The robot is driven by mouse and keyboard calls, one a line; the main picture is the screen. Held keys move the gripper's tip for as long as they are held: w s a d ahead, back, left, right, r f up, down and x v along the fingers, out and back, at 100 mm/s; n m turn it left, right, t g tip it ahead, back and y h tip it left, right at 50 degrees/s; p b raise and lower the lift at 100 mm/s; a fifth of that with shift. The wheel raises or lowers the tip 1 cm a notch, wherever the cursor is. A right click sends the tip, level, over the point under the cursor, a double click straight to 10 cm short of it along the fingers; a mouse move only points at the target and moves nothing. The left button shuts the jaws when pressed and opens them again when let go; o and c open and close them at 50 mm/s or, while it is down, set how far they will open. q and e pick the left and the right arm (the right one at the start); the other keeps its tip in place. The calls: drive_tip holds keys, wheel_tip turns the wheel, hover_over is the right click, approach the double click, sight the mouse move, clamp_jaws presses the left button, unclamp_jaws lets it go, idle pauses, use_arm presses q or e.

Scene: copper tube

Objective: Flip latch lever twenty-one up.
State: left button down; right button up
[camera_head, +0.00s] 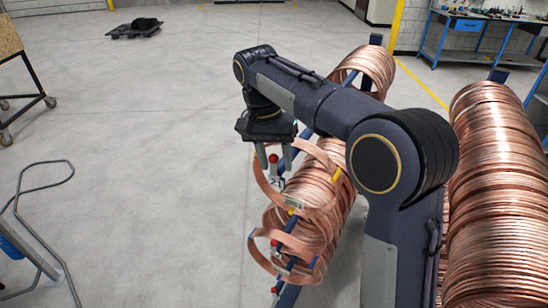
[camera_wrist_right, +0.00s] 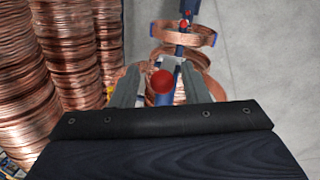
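A latch lever with a red knob (camera_head: 273,158) stands at the end of a blue rack bar holding copper coils. A small white tag that seems to read 21 (camera_head: 278,184) is just below it. My right gripper (camera_head: 274,160) points down over this knob, with one finger on each side. In the right wrist view the red knob (camera_wrist_right: 161,81) sits between the two spread fingers (camera_wrist_right: 160,88). Gaps show on both sides, so the gripper looks open. The lever's shaft is mostly hidden by the gripper. My left gripper is not in view.
A copper ring band (camera_head: 262,188) surrounds the lever. Another red-knobbed lever (camera_head: 274,244) stands lower on the rack. Copper coils (camera_head: 318,205) lie close to the right, with a larger stack (camera_head: 497,190) beyond.

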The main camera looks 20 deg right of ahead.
drive_tip(key=shift+a, duration=0.1)
drive_tip(key=shift+w+r, duration=0.1)
drive_tip(key=shift+r, duration=0.2)
drive_tip(key=d+v, duration=0.1)
drive_tip(key=v, duration=0.6)
drive_tip(key=shift+a, duration=0.45)
drive_tip(key=shift+d+r, duration=0.1)
